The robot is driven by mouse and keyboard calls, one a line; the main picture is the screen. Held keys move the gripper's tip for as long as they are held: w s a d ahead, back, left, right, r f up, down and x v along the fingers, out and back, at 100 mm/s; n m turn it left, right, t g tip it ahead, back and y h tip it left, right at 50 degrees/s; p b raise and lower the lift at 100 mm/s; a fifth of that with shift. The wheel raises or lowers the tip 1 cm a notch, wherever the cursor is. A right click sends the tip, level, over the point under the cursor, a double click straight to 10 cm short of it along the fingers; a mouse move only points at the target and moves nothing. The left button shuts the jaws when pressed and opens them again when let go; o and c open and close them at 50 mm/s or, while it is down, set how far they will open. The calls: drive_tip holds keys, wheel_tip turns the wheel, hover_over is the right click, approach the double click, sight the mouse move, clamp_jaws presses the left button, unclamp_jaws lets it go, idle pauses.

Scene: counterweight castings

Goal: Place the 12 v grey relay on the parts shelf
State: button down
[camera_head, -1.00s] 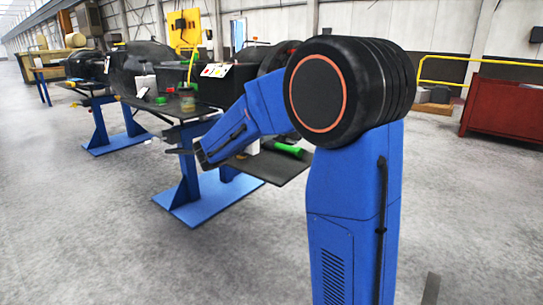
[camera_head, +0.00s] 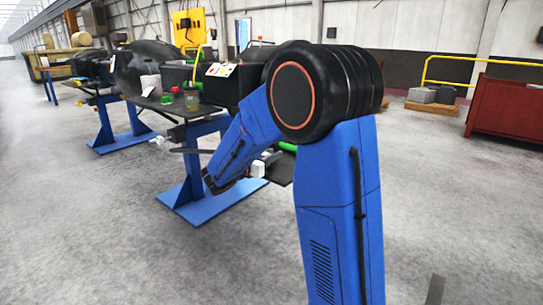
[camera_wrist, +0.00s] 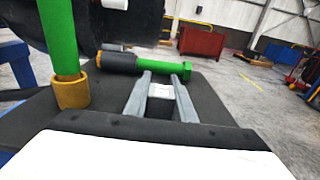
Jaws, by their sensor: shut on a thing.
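In the wrist view my gripper (camera_wrist: 166,74) has its two grey fingers on either side of a small pale grey block (camera_wrist: 161,92), which looks like the relay. No label can be read on it. The block is over or on a dark flat surface (camera_wrist: 222,90), seemingly the shelf; whether it touches is unclear. In the head view this looks like the low dark plate (camera_head: 280,172) at the bench's right end. My forearm hides part of it, and the gripper is not clearly visible there.
A green rod with a dark collar (camera_wrist: 119,62) lies just beyond the fingers. A green post in a brass-coloured base (camera_wrist: 72,92) stands at left. In the head view, the bench with dark castings (camera_head: 145,62) and a jar (camera_head: 192,97) is behind my arm. A red bin (camera_head: 505,105) stands far right.

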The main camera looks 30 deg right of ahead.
drive_tip(key=shift+f, duration=0.1)
drive_tip(key=c, duration=1.5)
unclamp_jaws()
